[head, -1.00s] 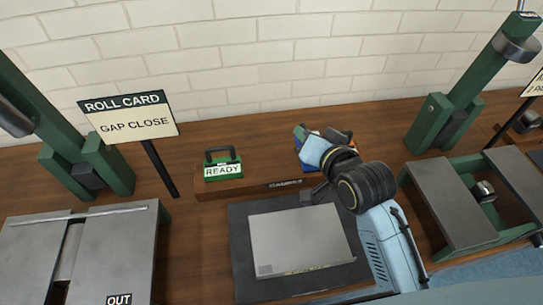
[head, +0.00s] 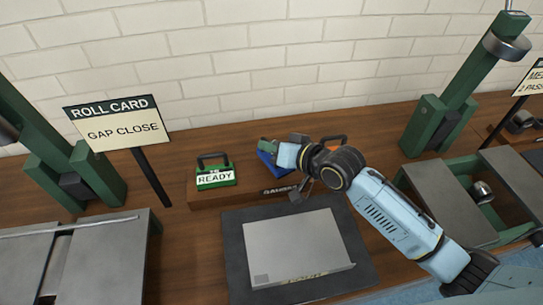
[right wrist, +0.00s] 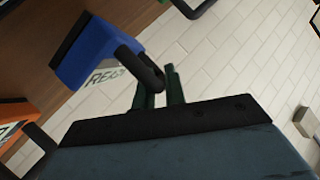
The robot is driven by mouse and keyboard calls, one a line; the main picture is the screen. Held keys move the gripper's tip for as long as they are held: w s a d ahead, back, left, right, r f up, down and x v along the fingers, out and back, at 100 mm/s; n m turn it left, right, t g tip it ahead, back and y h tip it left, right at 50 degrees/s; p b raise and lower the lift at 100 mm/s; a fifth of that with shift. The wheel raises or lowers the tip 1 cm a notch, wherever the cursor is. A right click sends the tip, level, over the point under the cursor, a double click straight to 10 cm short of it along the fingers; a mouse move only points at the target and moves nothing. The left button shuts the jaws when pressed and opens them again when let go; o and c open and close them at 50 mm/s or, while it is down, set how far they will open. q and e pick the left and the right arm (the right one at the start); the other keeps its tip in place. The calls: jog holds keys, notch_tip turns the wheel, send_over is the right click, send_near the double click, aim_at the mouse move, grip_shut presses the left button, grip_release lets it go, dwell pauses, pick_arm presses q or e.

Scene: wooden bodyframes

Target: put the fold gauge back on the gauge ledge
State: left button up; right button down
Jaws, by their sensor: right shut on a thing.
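My right gripper (head: 272,147) comes in from the right over the gauge ledge (head: 240,193). In the right wrist view its green fingers (right wrist: 160,92) are shut on the black handle (right wrist: 138,62) of a blue block (right wrist: 90,52). In the head view this blue block (head: 268,159) shows partly behind the gripper, at the ledge's right part. I take it for the fold gauge; its name is not readable. Whether it rests on the ledge or hangs just above I cannot tell. My left gripper is not in view.
A green block with a READY label (head: 215,178) stands on the ledge's left end. An orange block (right wrist: 14,132) shows in the wrist view. A grey sheet (head: 295,245) lies on a dark mat (head: 240,285) in front. The ROLL CARD sign (head: 122,125) stands left.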

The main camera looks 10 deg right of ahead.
aim_at(259, 152)
notch_tip(259, 152, down, 3)
jog(key=shift+r, duration=0.15)
jog(key=c, duration=1.5)
grip_release()
jog(key=shift+f, duration=0.25)
jog(key=shift+o, duration=0.2)
jog(key=shift+r, duration=0.1)
jog(key=shift+s+d+r, duration=0.1)
jog(key=shift+s, duration=0.05)
jog(key=p+v, duration=0.1)
jog(key=v, duration=1)
jog(key=shift+s+d+r, duration=0.15)
jog(key=shift+s+r, duration=0.05)
jog(key=shift+s, duration=0.05)
